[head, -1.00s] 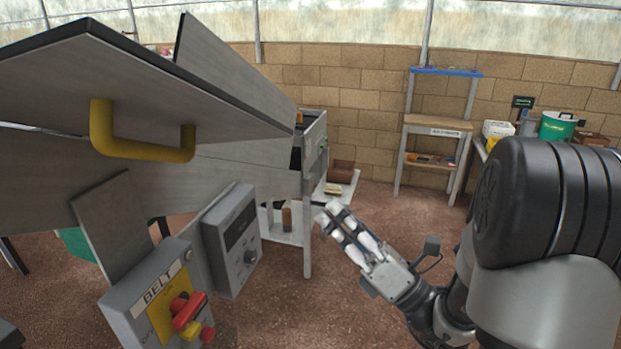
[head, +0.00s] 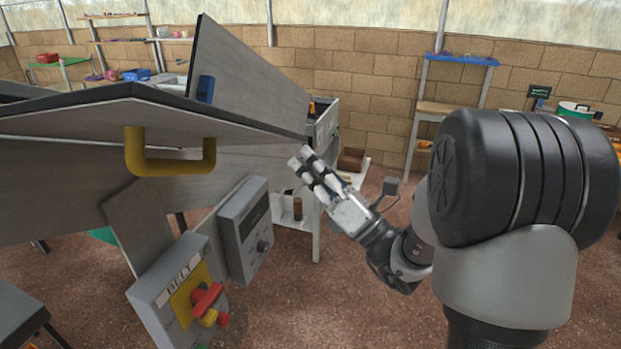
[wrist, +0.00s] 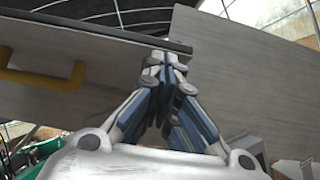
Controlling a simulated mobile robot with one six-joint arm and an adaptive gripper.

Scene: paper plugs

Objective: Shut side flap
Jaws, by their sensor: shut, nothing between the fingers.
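The side flap (head: 225,124) is a long grey panel with a dark edge, standing out raised from the side of the grey machine. A yellow handle (head: 170,165) is fixed to its face. My gripper (head: 303,158) is shut and empty, its fingertips close to the flap's far right end. In the wrist view, the flap (wrist: 110,65) and its yellow handle (wrist: 45,82) lie left of the fingers. The fingertips (wrist: 166,65) overlap the flap's dark edge there. I cannot tell whether they touch it.
A second grey panel (head: 245,75) stands tilted up behind the flap. Below the flap are a grey control box (head: 243,228) and a BELT switch box (head: 180,295) with a red knob. A shelf stand (head: 445,105) is by the brick wall. Some floor (head: 330,300) is clear.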

